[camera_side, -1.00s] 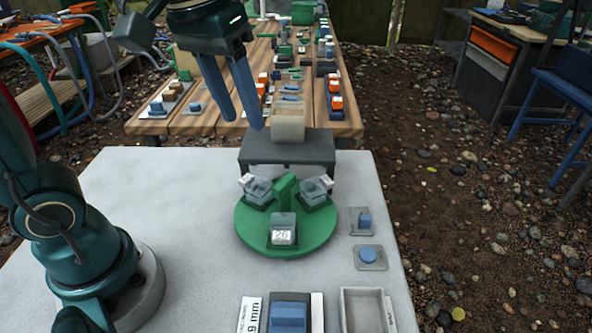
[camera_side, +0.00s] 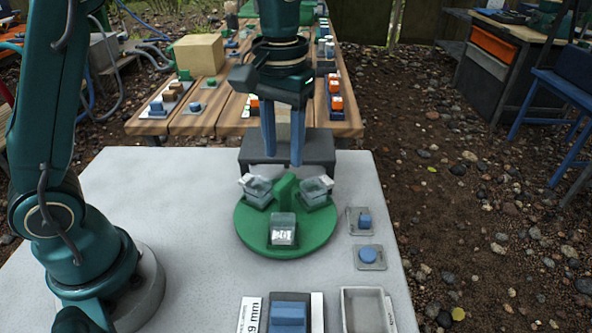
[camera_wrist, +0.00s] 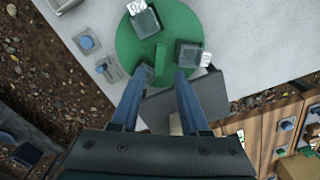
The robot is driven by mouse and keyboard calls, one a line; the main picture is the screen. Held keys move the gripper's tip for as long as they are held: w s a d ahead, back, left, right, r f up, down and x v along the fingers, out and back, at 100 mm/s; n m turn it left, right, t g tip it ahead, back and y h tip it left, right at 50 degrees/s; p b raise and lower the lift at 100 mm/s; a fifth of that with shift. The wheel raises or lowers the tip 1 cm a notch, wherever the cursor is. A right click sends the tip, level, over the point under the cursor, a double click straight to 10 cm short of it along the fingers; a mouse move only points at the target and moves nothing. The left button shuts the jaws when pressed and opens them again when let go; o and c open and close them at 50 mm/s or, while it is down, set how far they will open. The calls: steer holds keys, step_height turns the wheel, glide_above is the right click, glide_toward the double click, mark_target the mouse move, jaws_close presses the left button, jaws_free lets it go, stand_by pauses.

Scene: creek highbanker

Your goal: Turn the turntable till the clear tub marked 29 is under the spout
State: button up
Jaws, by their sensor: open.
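A round green turntable (camera_side: 284,242) with a raised green grip (camera_side: 286,187) at its middle stands on the pale worktop. Several clear tubs with white labels sit on it. The front tub (camera_side: 282,230) has a number I cannot read clearly now. The back left tub (camera_side: 256,190) and back right tub (camera_side: 315,192) have labels too small to read. A grey stand (camera_side: 318,147) is behind the turntable; my gripper hides most of the spout above it. My gripper (camera_side: 283,164) is open and empty above the back of the turntable. In the wrist view its fingers (camera_wrist: 157,80) straddle the green grip's direction.
Two small plates with a blue switch (camera_side: 364,220) and a blue round button (camera_side: 368,256) lie right of the turntable. A grey tray (camera_side: 364,312) and a blue block (camera_side: 289,312) are at the front. The worktop left of the turntable is clear.

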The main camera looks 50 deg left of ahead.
mark_target(285, 180)
steer(key=shift+f, duration=2.85)
jaws_close()
steer(key=m, duration=0.6)
